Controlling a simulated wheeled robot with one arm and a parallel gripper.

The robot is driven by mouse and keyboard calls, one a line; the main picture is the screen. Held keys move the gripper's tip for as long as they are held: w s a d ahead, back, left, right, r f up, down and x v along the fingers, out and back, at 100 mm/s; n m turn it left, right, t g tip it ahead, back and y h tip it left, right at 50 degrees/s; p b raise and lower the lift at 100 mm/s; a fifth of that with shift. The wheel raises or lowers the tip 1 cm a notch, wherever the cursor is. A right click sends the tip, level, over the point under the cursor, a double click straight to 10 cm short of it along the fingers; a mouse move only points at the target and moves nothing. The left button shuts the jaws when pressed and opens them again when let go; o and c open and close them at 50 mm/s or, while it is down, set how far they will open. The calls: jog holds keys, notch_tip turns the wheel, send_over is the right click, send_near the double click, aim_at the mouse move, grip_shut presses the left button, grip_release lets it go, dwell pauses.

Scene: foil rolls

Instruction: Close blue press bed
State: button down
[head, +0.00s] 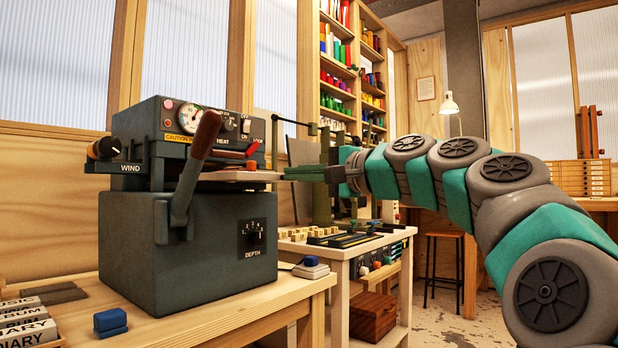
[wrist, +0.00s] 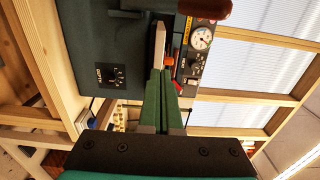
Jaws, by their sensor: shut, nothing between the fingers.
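The dark blue-grey press (head: 190,235) stands on the wooden bench, with a gauge, a HEAT panel and a brown-handled lever. Its bed (head: 238,176) is a thin flat plate sticking out on the right side of the press, under the upper head. A red part (head: 252,151) sits just above it. My gripper (head: 287,173) is shut and empty, with its green fingertips at or very near the bed's outer edge; I cannot tell whether they touch. In the wrist view the fingers (wrist: 158,74) point at the bed's pale edge (wrist: 158,45).
The lever (head: 192,165) stands up in front of the press. A side table (head: 345,250) with type and tools stands behind, below my arm.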

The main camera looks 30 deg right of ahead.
aim_at(253, 175)
jog(key=x, duration=0.9)
jog(key=shift+s+f+b, duration=0.1)
jog(key=shift+b, duration=0.25)
jog(key=p+x, duration=0.8)
jog(key=x, duration=1)
